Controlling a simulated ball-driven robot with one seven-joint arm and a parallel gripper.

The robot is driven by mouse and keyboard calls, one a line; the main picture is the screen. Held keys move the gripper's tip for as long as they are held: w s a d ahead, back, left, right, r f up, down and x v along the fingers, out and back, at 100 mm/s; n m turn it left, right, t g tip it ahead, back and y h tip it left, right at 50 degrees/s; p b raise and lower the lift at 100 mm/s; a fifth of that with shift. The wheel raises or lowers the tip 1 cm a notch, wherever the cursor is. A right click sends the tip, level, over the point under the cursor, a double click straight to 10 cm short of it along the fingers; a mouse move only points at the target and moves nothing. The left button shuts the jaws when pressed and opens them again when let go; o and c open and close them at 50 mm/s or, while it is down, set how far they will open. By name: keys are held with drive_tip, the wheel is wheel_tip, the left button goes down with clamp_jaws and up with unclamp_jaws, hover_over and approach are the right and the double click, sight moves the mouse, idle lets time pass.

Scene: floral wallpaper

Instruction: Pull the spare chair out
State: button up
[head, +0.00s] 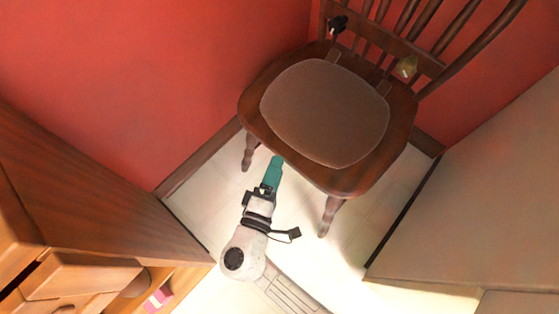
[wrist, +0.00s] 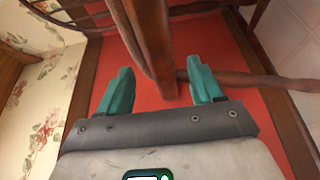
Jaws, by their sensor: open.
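The chair (head: 345,186) is dark wood with a spindle back and a brown seat cushion (head: 325,115). It stands upright in the corner against the red walls in the head view. My gripper (head: 276,162) has teal fingers and is at the front edge of the seat, between the two visible front legs. In the wrist view my gripper (wrist: 162,78) is open, with a wooden chair leg (wrist: 152,40) showing between its fingers. A thin stretcher (wrist: 245,80) runs right from it behind the right finger. I see no clear contact with the leg.
A wooden cabinet (head: 85,190) with drawers stands on the left. A pale grey unit (head: 470,205) stands close on the right. Light tiled floor (head: 205,195) shows between them, a narrow space. Floral wallpaper (wrist: 45,90) shows in the wrist view.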

drive_tip(key=shift+x, duration=1.5)
clamp_jaws()
